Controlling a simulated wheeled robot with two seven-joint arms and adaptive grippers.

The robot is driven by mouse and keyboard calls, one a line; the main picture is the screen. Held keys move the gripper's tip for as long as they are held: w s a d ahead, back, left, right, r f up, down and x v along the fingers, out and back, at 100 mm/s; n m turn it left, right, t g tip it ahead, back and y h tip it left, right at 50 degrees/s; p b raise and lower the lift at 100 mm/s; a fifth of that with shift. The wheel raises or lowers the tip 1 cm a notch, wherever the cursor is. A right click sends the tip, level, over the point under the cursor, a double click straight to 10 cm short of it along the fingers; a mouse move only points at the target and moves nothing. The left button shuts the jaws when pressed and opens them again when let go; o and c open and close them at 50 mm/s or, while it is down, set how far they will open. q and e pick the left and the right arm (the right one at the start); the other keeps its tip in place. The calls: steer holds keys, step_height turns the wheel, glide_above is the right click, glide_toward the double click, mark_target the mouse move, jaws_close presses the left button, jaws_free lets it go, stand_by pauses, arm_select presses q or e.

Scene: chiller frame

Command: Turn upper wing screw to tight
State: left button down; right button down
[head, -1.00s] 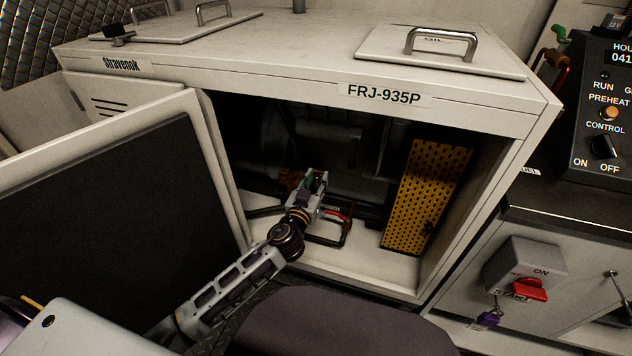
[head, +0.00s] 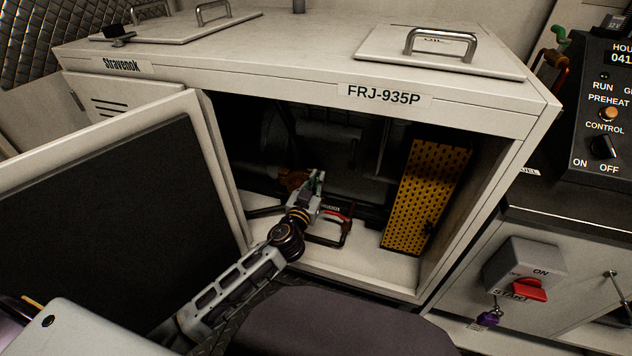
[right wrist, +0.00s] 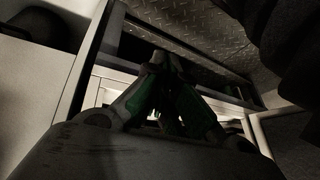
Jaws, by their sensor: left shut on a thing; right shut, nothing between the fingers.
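My left gripper (head: 314,184) is inside the dark open compartment of the cabinet in the head view. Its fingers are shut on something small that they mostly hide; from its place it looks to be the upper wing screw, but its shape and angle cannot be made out. A brown-orange part (head: 292,179) shows just left of the fingers. My right gripper (right wrist: 163,62) shows in the right wrist view with its green-padded fingers drawn together and nothing between them. It is away from the compartment's parts.
The open cabinet door (head: 105,200) stands left of the opening. A yellow perforated panel (head: 425,195) leans at the compartment's right side. A red-and-dark bracket-like frame (head: 333,228) lies on the floor below my left gripper. A control box with a red switch (head: 530,289) is at right.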

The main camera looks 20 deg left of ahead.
steer(key=shift+r, duration=0.1)
arm_select(q)
steer(key=shift+d+f+m+p, duration=0.2)
steer(key=shift+m+p, duration=0.4)
steer(key=shift+m, duration=2.3)
steer(key=shift+d+f+m+p, duration=0.2)
steer(key=shift+m+p, duration=0.45)
steer(key=shift+m, duration=2.25)
steer(key=shift+d+f+m+p, duration=0.2)
steer(key=shift+m+p, duration=0.4)
steer(key=shift+m, duration=2.3)
arm_select(e)
step_height(320, 180, up, 6)
steer(key=d+g+h, duration=0.1)
steer(key=d, duration=0.1)
steer(key=shift+s, duration=0.45)
steer(key=shift+d, duration=0.1)
